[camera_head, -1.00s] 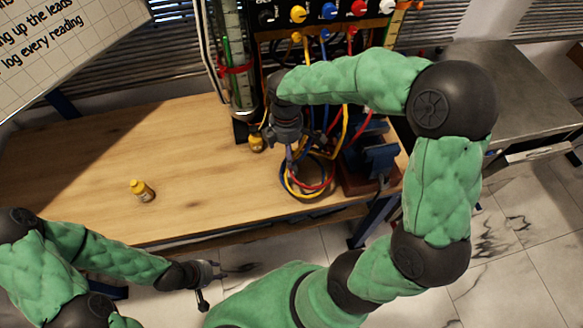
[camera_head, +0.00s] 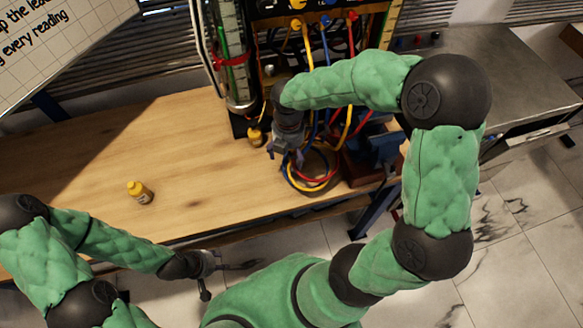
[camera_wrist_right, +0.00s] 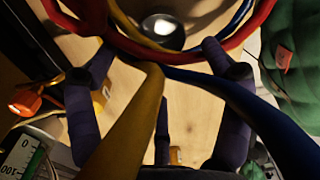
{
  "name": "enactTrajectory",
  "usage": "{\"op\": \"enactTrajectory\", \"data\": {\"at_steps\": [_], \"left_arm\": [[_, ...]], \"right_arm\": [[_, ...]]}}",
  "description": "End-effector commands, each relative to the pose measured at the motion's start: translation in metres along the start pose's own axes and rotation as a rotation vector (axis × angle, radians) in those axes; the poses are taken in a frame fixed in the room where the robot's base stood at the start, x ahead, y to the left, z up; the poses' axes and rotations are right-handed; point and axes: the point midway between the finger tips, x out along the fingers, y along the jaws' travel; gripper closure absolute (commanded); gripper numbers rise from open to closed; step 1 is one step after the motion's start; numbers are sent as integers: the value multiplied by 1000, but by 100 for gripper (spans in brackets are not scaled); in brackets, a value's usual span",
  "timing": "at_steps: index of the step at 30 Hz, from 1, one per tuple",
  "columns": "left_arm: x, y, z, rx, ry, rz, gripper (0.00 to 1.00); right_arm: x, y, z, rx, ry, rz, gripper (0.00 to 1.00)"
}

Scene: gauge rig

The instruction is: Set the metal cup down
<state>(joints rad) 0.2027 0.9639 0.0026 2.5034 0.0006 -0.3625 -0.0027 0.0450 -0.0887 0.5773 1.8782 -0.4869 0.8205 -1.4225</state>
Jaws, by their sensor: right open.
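A small round shiny metal thing (camera_wrist_right: 162,29) shows at the top of the right wrist view, inside a ring of cables. It may be the metal cup, but I cannot make out its full shape. No metal cup is clear in the head view. My right gripper (camera_head: 287,158) is over the bench beside the cable coil (camera_head: 313,184). In the right wrist view its fingers (camera_wrist_right: 158,62) are spread, with yellow and blue cables crossing in front of them. My left gripper (camera_head: 230,279) is open and empty, in front of the bench edge.
A small yellow bottle (camera_head: 139,192) stands on the wooden bench (camera_head: 90,160). Another small yellow item (camera_head: 255,136) is by the rig's tube (camera_head: 232,70). Cables hang from the panel. A blue vise (camera_head: 378,146) is at right. The bench's left half is mostly clear.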

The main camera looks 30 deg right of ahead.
Motion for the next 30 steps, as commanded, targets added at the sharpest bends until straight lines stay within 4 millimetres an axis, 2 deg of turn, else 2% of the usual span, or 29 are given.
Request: {"op": "enactTrajectory", "data": {"at_steps": [12, 20, 27, 29, 30], "left_arm": [[25, -9, -1, 0, 0, 0, 60], [24, -9, -1, 0, 1, 0, 60], [24, -9, -1, 0, 1, 0, 60], [24, -9, -1, 0, 1, 0, 60], [24, -9, -1, 0, 0, 0, 60]], "right_arm": [[48, -5, 6, 0, 0, -1, 18], [50, -4, 6, 1, 0, 1, 18], [50, -4, 6, 1, 0, 0, 79], [50, -4, 6, 1, 0, 0, 79], [50, -4, 6, 1, 0, 0, 85]]}}
